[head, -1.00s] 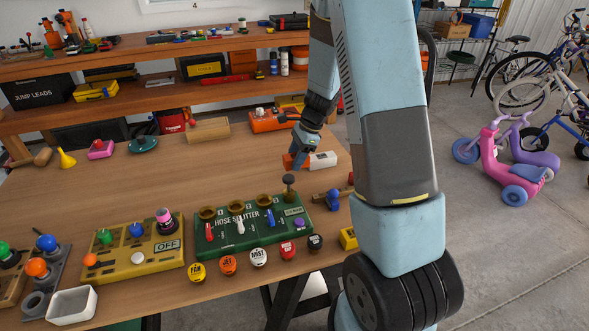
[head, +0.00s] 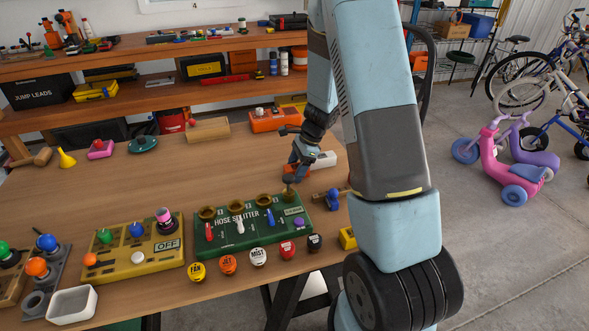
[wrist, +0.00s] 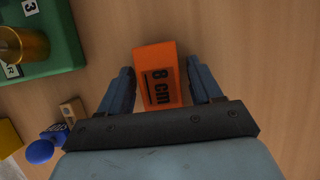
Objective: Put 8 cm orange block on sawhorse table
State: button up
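The orange block (wrist: 160,75), marked "8 cm", lies on the sawhorse table (head: 170,180). In the wrist view it sits between the two blue fingers of my gripper (wrist: 160,70), its label facing up at the camera. The fingers are spread, one on each side of the block. Only narrow gaps show, and I cannot tell whether either finger touches it. In the head view my gripper (head: 297,168) is low at the right rear of the table and hides most of the block. A white block (head: 324,159) is just to the right.
The green hose splitter board (head: 250,240) lies in front of my gripper, with a brass post near it. A blue-knobbed part (head: 333,194) is close on the right. An orange case (head: 272,120) is behind. The left-centre tabletop is clear.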

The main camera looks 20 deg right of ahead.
jog(key=shift+o, duration=0.5)
jog(key=shift+r, duration=0.1)
jog(key=shift+r, duration=0.2)
jog(key=v, duration=1.2)
jog(key=s+a+r+n+t+h, duration=0.15)
jog(key=s+a+r+n, duration=0.25)
jog(key=s+r+n, duration=0.95)
jog(key=s+r+n+t+h, duration=0.3)
jog(key=s+r, duration=0.6)
jog(key=s, duration=0.5)
jog(key=shift+s+a+n+t, duration=0.25)
jog(key=shift+a+n+t, duration=0.25)
jog(key=shift+n, duration=0.25)
